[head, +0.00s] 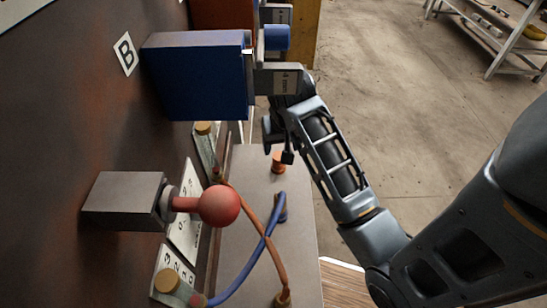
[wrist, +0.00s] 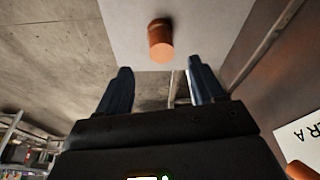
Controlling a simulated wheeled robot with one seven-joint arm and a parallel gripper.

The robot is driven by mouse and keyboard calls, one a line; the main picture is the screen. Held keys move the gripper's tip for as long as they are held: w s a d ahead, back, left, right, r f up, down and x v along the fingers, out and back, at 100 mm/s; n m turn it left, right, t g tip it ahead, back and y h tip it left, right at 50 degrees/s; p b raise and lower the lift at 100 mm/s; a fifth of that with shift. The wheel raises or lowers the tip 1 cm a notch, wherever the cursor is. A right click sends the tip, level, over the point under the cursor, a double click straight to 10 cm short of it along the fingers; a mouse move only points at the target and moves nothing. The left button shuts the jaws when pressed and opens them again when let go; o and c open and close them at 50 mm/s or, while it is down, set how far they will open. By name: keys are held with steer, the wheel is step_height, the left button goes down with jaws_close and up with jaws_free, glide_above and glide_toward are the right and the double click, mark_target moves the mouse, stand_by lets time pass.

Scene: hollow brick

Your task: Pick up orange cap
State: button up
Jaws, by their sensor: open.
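The orange cap (head: 278,162) is a small cylinder near the far end of the grey panel (head: 240,245) in the head view. In the wrist view the orange cap (wrist: 160,42) lies just beyond my fingertips, roughly centred between them. My gripper (wrist: 160,68) is open, with its two dark blue fingers apart and nothing between them. In the head view my gripper (head: 277,147) is close to the cap, partly overlapping it in the picture. I cannot tell the exact gap.
A red ball knob (head: 219,206) sticks out from the rusty wall at left. A blue box (head: 195,82) stands above it. A blue cable (head: 250,263) and an orange cable (head: 270,243) cross over the panel. Open concrete floor (head: 410,110) lies to the right.

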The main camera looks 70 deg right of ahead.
mark_target(279, 156)
steer(key=x, duration=0.7)
steer(key=shift+w+f, duration=0.15)
steer(key=shift+f, duration=0.05)
steer(key=shift+c, duration=0.2)
steer(key=c, duration=1)
steer(key=shift+c, duration=0.2)
